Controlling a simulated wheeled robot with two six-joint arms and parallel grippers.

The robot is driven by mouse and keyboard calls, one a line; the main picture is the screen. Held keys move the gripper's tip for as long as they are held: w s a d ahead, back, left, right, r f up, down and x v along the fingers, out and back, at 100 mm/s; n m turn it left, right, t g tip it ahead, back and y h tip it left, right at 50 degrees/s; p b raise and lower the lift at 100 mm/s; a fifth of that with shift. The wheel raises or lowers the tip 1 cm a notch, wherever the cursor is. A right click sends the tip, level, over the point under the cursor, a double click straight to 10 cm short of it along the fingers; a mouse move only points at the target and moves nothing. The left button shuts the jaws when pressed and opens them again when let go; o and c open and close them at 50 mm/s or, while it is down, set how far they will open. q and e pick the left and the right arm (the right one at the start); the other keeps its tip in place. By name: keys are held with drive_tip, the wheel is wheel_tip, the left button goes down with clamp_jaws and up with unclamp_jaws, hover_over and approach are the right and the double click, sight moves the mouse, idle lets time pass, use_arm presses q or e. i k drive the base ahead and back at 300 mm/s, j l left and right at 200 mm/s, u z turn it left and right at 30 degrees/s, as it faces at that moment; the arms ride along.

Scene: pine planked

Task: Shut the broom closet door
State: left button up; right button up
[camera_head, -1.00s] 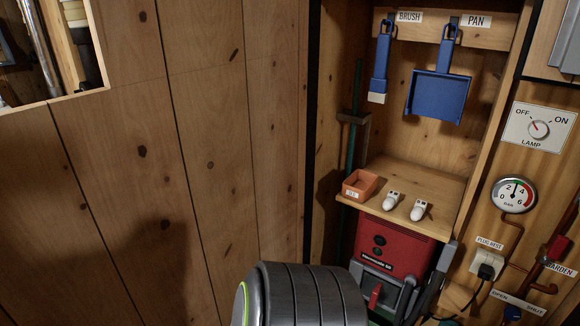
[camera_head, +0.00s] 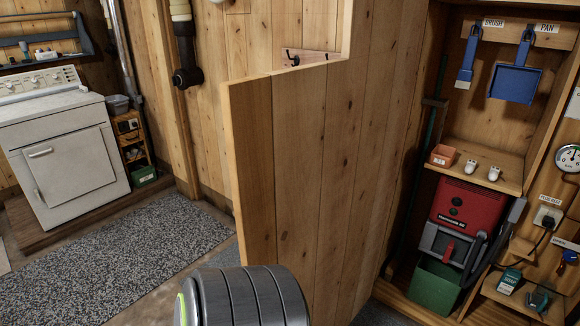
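The broom closet door (camera_head: 310,180) is a pine plank panel in the middle of the view, standing open. Its free edge is on the left and its hinge side meets the closet at the right. The broom closet (camera_head: 487,137) is open to view, with shelf and contents showing. The foot of the door is partly hidden behind a grey ribbed part of my own arm at the bottom. Neither of my grippers shows, so I cannot see whether one touches the door.
A blue brush (camera_head: 468,58) and blue pan (camera_head: 516,80) hang in the closet. Below the shelf sit a red machine (camera_head: 467,208) and a green bin (camera_head: 434,287). A speckled rug (camera_head: 150,260) and white washer (camera_head: 62,150) are at left. The floor there looks clear.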

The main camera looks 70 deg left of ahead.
sight(314, 150)
drive_tip(key=k+j+u, duration=0.1)
drive_tip(key=j, duration=0.25)
drive_tip(key=k+j+u, duration=0.15)
drive_tip(key=j, duration=0.25)
drive_tip(key=k+j+u, duration=0.1)
drive_tip(key=j, duration=0.3)
drive_tip(key=k+j+u, duration=0.1)
drive_tip(key=j, duration=0.3)
drive_tip(key=k+j+u, duration=0.1)
drive_tip(key=j, duration=0.3)
drive_tip(key=j+u, duration=0.1)
drive_tip(key=j, duration=0.65)
